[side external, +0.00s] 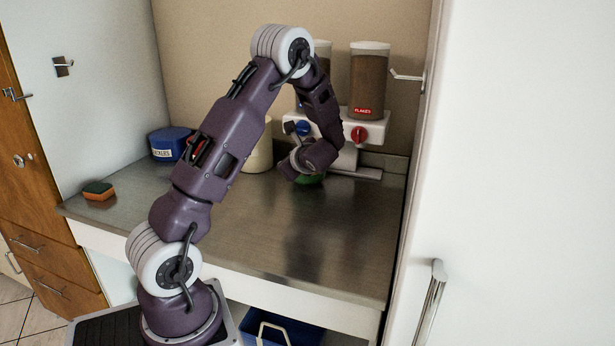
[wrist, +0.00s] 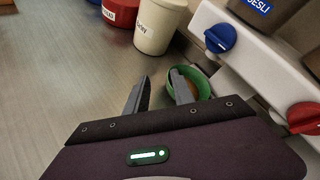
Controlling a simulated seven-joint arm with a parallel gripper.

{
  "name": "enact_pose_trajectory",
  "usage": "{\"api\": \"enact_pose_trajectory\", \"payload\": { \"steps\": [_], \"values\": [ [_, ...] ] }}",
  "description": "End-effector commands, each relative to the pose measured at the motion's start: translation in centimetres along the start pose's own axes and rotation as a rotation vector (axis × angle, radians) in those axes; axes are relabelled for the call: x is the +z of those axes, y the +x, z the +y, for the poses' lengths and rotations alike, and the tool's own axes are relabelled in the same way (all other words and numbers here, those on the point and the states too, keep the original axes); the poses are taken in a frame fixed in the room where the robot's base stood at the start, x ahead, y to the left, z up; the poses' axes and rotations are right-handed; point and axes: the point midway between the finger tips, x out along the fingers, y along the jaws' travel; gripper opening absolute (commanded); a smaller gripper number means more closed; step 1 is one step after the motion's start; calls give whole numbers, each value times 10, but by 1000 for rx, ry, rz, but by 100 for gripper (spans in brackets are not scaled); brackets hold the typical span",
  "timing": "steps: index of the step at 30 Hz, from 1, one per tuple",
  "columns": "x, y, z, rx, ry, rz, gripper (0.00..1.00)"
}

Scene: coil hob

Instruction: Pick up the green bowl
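The green bowl (wrist: 204,82) sits on the counter beside the dispenser in the wrist view, with something brownish-orange showing inside it. In the side external view only a sliver of the bowl (side external: 311,179) shows beneath my wrist. My gripper (wrist: 160,76) is open, with its two fingers apart and bare counter between them. The right finger overlaps the bowl's left side in the wrist view, and the left finger is clear of it to the left. I cannot tell whether the right finger touches the bowl. In the side external view my fingers are mostly hidden.
The white cereal dispenser (side external: 346,126) with a blue knob (wrist: 220,38) and a red knob (wrist: 305,117) stands right beside the bowl. A cream tub (wrist: 160,25), a red tub (wrist: 120,11) and a blue tub (side external: 170,144) stand farther off. A sponge (side external: 98,190) lies at left.

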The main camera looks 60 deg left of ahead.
Motion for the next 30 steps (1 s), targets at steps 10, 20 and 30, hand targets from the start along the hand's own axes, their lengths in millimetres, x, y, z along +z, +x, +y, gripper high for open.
{"api": "enact_pose_trajectory", "payload": {
  "steps": [10, 20, 30],
  "values": [
    [-52, 89, -3, -130, 338, -2, 30],
    [-47, 142, -10, -130, 336, -2, 30],
    [-47, 145, -11, -130, 336, -1, 12]
  ]
}}
